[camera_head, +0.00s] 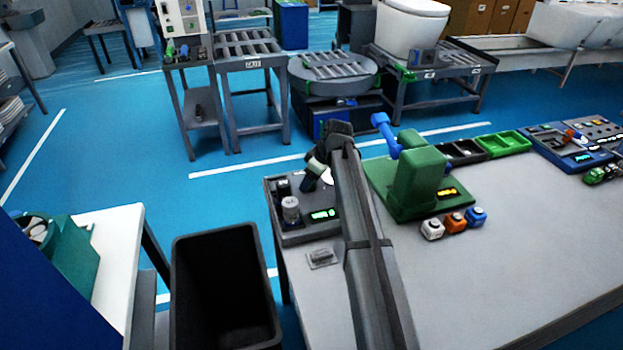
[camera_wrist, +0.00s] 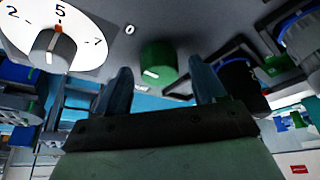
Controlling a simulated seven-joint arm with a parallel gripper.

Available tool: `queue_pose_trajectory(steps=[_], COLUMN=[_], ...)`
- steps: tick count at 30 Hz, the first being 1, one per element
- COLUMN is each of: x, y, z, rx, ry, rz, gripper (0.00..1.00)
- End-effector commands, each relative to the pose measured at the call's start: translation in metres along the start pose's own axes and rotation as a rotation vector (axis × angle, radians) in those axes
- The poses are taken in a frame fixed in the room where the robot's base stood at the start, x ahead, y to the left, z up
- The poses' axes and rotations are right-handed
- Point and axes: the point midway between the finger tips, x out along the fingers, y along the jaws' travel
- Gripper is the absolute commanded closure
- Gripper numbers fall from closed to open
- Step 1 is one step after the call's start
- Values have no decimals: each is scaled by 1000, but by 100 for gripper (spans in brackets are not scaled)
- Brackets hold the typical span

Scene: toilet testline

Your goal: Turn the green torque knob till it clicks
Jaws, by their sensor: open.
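The green torque knob (camera_wrist: 158,62) shows in the wrist view as a short green cylinder with a white mark on its lower left, set on a grey panel. My gripper (camera_wrist: 160,70) is open, with one dark finger on each side of the knob and a visible gap to it on both sides. Whether the fingertips reach down to the knob's depth I cannot tell. In the head view my gripper (camera_head: 317,176) is over the dark grey panel (camera_head: 290,238) at the table's left end. The green knob is not clearly visible there.
In the wrist view a grey knob (camera_wrist: 52,50) on a numbered white dial stands left, and a dark blue knob (camera_wrist: 240,78) stands close right. In the head view, a green fixture (camera_head: 420,175) and several small cubes are right of my arm. A black bin (camera_head: 222,235) stands left.

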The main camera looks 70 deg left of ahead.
Motion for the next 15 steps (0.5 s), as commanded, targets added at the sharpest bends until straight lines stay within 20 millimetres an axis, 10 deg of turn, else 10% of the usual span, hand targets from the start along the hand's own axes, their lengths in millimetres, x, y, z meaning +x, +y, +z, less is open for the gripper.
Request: queue_pose_trajectory(steps=[15], x=[0], y=[0], z=[0], rx=[0], ry=[0], rz=[0], gripper=[66])
